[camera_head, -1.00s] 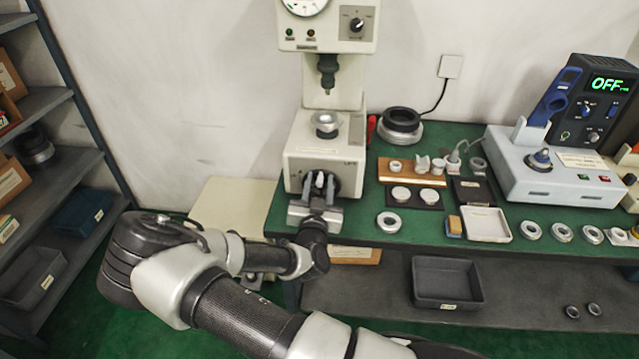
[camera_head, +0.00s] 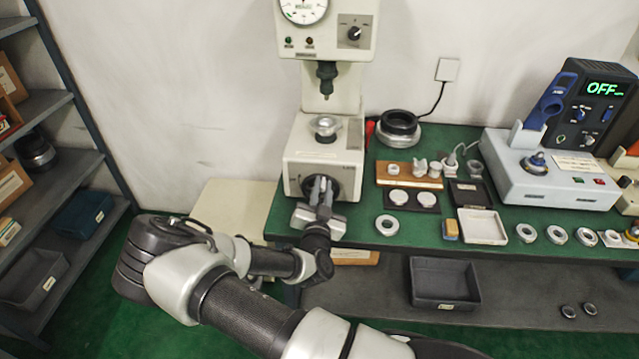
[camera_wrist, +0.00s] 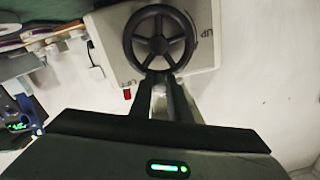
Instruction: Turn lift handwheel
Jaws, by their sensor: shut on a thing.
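The lift handwheel (camera_wrist: 181,47) is a black spoked wheel on the front of the pale hardness tester (camera_head: 295,165). In the head view the handwheel (camera_head: 338,187) is partly hidden behind my fingers. My gripper (camera_head: 321,187) is at the front of the wheel, and it also shows in the wrist view (camera_wrist: 160,82). Its two fingers reach the lower rim of the wheel in the wrist view and are shut on it. The round anvil (camera_head: 325,126) sits on top of the tester's base, below the dark indenter (camera_head: 326,75) and apart from it.
Right of the tester, a dark ring stack (camera_head: 400,127), a wooden block (camera_head: 408,175) and several rings lie on the green bench (camera_head: 372,222). A grey instrument (camera_head: 555,180) stands farther right. Shelves (camera_head: 60,150) stand at the left.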

